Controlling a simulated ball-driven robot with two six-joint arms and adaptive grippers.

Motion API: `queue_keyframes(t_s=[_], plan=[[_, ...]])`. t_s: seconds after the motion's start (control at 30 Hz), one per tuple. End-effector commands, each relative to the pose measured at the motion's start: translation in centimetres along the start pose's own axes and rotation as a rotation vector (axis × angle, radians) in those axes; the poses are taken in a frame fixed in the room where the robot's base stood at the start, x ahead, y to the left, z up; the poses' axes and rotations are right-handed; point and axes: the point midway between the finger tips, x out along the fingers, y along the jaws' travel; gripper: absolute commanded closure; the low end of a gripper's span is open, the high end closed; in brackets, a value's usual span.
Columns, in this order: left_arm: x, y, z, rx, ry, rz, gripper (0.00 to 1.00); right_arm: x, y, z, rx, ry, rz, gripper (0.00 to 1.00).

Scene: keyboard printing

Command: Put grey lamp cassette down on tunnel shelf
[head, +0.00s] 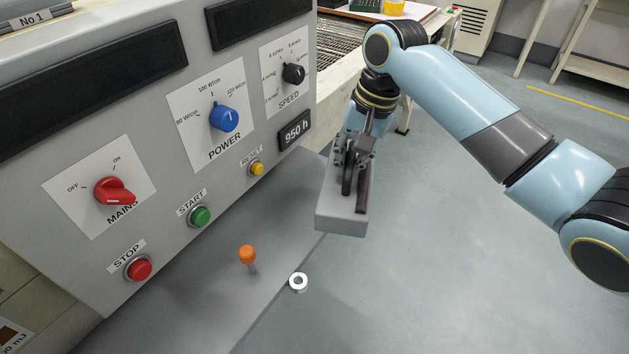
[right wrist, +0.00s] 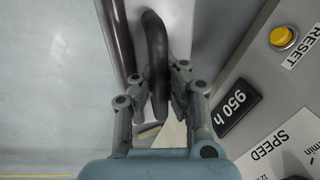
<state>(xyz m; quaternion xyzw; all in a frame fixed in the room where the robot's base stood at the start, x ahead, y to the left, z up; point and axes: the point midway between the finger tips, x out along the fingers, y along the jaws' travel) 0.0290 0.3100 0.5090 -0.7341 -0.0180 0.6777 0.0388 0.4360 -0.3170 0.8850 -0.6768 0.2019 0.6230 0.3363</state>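The grey lamp cassette (head: 340,217) is a flat grey block with a dark curved handle and a dark bar on top. In the head view it is just right of the control panel, by the right end of a grey shelf (head: 190,310). I cannot tell whether it touches the shelf or hangs above it. My right gripper (head: 352,165) is over the cassette with its fingers closed around the handle. In the right wrist view the handle (right wrist: 155,50) lies between the fingertips, and the dark bar (right wrist: 122,40) runs beside it. My left gripper is out of view.
The control panel (head: 150,140) with knobs and buttons stands close left of the cassette. An orange-topped lever (head: 247,256) and a white ring (head: 298,282) are at the shelf. A wire-mesh conveyor (head: 340,45) lies behind. The floor at right is open.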

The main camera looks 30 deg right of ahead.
Motion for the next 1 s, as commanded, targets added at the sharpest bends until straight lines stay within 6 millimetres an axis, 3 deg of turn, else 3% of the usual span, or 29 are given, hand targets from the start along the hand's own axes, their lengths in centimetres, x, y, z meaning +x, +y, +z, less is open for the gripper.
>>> queue_keyframes(t_s=[0.2,0.4,0.73,1.0], plan=[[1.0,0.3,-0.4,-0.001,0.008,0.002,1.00,3.5,-3.4,-2.6,0.001,-0.001,-0.004,1.00],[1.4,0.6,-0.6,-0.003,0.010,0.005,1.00,5.0,-4.8,-3.8,0.000,0.002,-0.004,1.00],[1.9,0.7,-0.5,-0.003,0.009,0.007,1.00,8.6,-4.1,-3.8,0.001,0.001,-0.001,1.00],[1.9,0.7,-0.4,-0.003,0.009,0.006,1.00,8.9,-4.1,-3.9,-0.001,0.003,-0.003,1.00]])
